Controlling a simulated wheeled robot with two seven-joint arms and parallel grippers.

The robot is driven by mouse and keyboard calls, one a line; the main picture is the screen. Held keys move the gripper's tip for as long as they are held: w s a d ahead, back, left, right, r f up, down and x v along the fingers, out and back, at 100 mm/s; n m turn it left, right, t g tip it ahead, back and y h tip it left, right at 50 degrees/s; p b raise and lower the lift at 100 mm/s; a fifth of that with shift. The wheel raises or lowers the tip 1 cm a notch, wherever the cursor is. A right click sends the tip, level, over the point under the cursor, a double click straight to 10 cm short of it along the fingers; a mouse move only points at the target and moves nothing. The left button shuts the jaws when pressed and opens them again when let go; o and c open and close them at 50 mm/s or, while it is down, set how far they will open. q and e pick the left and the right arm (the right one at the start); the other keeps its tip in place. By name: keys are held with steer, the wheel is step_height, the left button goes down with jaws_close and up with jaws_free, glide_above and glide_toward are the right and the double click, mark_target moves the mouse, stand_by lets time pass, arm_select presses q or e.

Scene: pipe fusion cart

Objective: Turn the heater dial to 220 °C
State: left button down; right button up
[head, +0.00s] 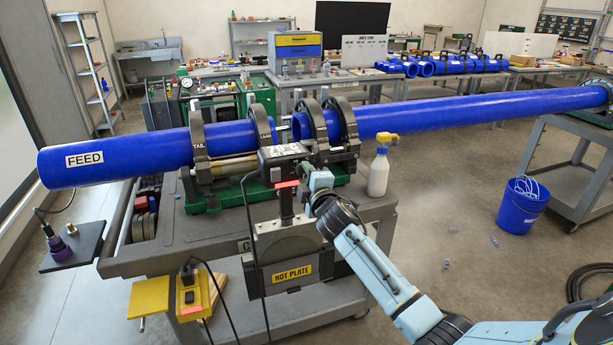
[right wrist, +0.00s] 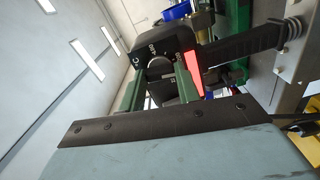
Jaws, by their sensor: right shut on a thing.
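The heater (head: 292,235) hangs in its "HOT PLATE" holder at the cart's front, with a black control box (head: 284,152) on top and a red display (head: 288,184) below it. In the right wrist view, the dark dial (right wrist: 160,71) sits on the box with white scale marks around it, and the red display (right wrist: 192,70) glows beside it. My right gripper (right wrist: 158,84) has its two green fingers on either side of the dial, shut on it. In the head view the right gripper (head: 306,174) hides the dial. The dial's exact setting and the display's digits are unreadable. My left gripper is not in view.
Blue pipes, one marked "FEED" (head: 110,155), lie in clamps (head: 262,128) above the heater. A spray bottle (head: 379,172) stands on the cart to the right. A yellow-black box (head: 190,292) with cables is at front left. A black handle (right wrist: 262,48) extends beside the dial.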

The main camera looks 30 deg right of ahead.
steer(key=m, duration=0.5)
steer(key=shift+m+p, duration=0.3)
steer(key=shift+p, duration=0.1)
steer(key=m+p, duration=0.1)
steer(key=m, duration=0.5)
steer(key=shift+f+p, duration=0.1)
steer(key=shift+p, duration=0.25)
steer(key=shift+m, duration=0.4)
steer(key=o, duration=1)
steer(key=v, duration=1.3)
steer(key=shift+s, duration=0.2)
